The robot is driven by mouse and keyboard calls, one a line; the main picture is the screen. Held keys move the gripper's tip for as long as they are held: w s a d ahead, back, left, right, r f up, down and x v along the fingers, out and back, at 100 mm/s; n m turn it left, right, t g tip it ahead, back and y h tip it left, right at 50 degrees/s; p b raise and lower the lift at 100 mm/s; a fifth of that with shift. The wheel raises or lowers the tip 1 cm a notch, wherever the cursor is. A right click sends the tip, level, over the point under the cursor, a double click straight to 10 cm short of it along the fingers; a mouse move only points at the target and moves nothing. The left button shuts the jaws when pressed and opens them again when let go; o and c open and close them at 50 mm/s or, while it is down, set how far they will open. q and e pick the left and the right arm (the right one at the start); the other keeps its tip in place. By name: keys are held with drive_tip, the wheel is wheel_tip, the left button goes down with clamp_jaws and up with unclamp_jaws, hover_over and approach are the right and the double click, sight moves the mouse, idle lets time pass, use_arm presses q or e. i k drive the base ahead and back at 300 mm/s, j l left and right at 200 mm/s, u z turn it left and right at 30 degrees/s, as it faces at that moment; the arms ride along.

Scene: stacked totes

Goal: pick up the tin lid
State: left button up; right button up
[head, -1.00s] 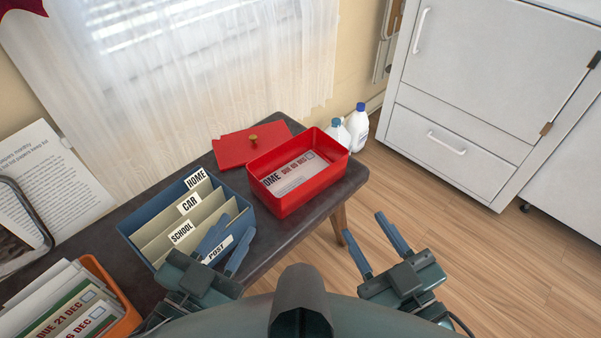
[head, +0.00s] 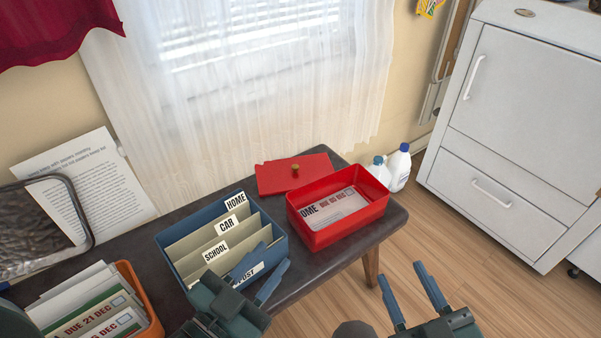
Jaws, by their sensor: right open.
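The tin lid (head: 280,178) is a flat red plate with a small brass knob (head: 295,168). It lies on the dark table behind the red tin (head: 340,233), close to its back left side. The tin is open and holds a printed paper card (head: 333,207). My right gripper (head: 408,280) is open and empty, right of the table and over the floor. Both grippers are well apart from the lid.
A blue file box (head: 192,279) with labelled dividers stands left of the tin. An orange holder (head: 152,325) with envelopes is at front left. A dark-framed tray (head: 84,243) and a printed sheet (head: 85,180) are further left. White bottles (head: 398,167) stand beyond the table's right end.

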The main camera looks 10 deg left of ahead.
sight(283, 175)
drive_tip(key=i+l+u, duration=0.25)
drive_tip(key=l, duration=0.4)
drive_tip(key=i+l+u, duration=0.1)
drive_tip(key=i+l, duration=0.2)
drive_tip(key=i+l+u, duration=0.1)
drive_tip(key=l, duration=0.3)
drive_tip(key=i+l+u, duration=0.1)
drive_tip(key=l, duration=0.25)
drive_tip(key=i+l+u, duration=0.15)
drive_tip(key=l, duration=0.25)
drive_tip(key=i+l+u, duration=0.1)
drive_tip(key=l, duration=0.25)
drive_tip(key=i+l+u, duration=0.1)
drive_tip(key=l, duration=0.35)
drive_tip(key=i, duration=0.1)
